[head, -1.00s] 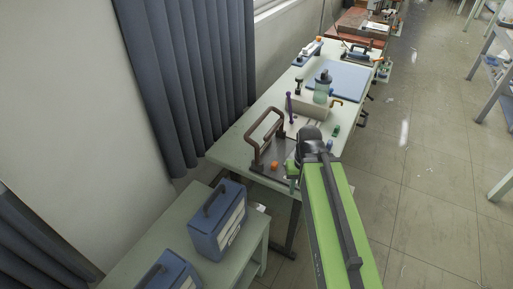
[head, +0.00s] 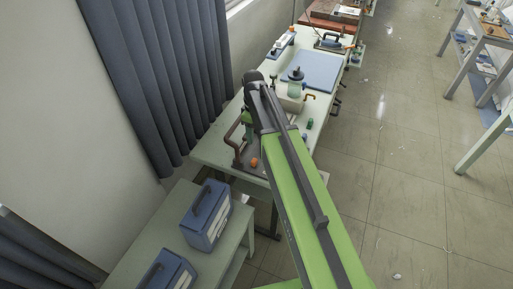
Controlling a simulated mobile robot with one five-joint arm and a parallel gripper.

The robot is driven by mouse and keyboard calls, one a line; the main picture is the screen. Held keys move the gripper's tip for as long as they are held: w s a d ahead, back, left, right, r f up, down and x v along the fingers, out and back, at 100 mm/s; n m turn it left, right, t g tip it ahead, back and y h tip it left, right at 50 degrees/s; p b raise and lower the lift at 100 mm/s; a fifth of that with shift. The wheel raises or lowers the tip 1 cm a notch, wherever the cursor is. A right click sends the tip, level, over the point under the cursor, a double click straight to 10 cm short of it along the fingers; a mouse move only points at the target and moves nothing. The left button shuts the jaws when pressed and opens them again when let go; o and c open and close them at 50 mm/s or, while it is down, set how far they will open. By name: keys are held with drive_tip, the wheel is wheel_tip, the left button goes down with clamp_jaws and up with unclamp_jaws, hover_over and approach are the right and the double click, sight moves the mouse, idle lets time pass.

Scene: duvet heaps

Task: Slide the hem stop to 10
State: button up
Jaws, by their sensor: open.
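My green arm reaches up the picture over the long pale table (head: 213,151). My gripper (head: 249,133) hangs below the dark wrist, above the near part of the table; its fingertips are too small and hidden to make out, and I see nothing held. Beside and below it is a dark fixture with a brown handle (head: 238,142) and an orange knob (head: 253,162), partly behind the gripper and arm. A narrow blue-and-white fixture (head: 281,45) lies at the table's far left. I cannot tell which part is the hem stop, and no scale is readable.
A blue mat (head: 312,71) and a teal bottle with a dark top (head: 296,82) are farther along the table. Two blue cases (head: 207,215) with handles stand on a low shelf at front left. Dark curtains line the left wall. The floor at right is mostly clear.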

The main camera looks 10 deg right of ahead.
sight(254, 161)
drive_tip(key=f+b, duration=0.5)
drive_tip(key=b, duration=0.1)
drive_tip(key=f+b, duration=1.2)
drive_tip(key=shift+w+f, duration=0.2)
drive_tip(key=shift+w, duration=0.05)
drive_tip(key=shift+r, duration=0.1)
drive_tip(key=shift+c, duration=0.4)
clamp_jaws()
drive_tip(key=shift+s, duration=0.1)
